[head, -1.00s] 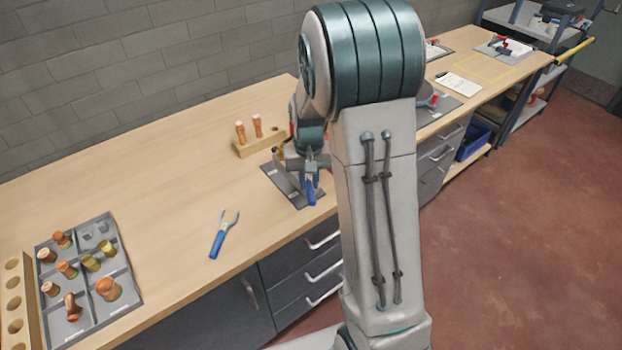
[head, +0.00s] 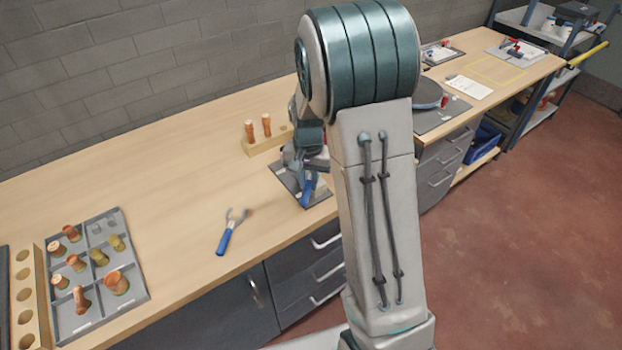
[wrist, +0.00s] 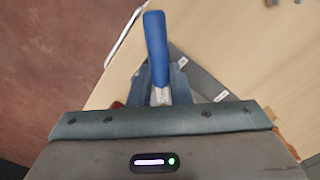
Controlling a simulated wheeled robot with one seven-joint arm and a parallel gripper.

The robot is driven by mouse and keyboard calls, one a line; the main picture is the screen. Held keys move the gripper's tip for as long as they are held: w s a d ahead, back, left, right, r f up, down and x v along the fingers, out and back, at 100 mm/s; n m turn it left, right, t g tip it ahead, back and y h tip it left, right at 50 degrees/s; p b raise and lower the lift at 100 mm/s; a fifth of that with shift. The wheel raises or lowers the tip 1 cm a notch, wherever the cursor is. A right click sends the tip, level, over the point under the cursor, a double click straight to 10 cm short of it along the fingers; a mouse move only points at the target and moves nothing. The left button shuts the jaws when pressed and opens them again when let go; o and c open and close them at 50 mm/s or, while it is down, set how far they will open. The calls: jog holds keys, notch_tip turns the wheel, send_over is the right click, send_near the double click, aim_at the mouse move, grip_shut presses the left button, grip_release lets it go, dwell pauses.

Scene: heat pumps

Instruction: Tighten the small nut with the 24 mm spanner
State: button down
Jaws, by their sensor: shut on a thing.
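My gripper (wrist: 161,92) is shut on a blue-handled spanner (wrist: 155,48), gripping its metal shank. The handle sticks out past the fingers toward the bench's front edge, and the size marking is not readable. In the head view the held spanner's blue handle (head: 308,188) shows over a dark grey plate (head: 287,181) at the bench's front edge. The spanner's jaw end and the small nut are hidden behind my gripper and arm. A second blue-handled spanner (head: 229,232) lies on the bench to the left, apart from my gripper.
A wooden block (head: 262,144) with two copper-coloured pieces stands behind the plate. A grey compartment tray (head: 136,283) with several fittings and a wooden rack with holes (head: 27,268) are at the left. Drawers (head: 305,262) are below. The bench between tray and plate is mostly clear.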

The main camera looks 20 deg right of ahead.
jog(key=shift+w+a+m+p, duration=0.3)
jog(key=shift+w+a+m, duration=0.15)
jog(key=shift+m, duration=0.7)
jog(key=shift+w+a+m+p, duration=0.3)
jog(key=shift+a+m, duration=0.25)
jog(key=shift+m, duration=0.6)
jog(key=shift+s+d+n, duration=0.1)
jog(key=shift+n, duration=0.2)
jog(key=shift+s+a, duration=1)
jog(key=shift+a, duration=0.15)
jog(key=shift+s+a, duration=0.55)
jog(key=shift+a, duration=0.15)
jog(key=shift+r, duration=0.1)
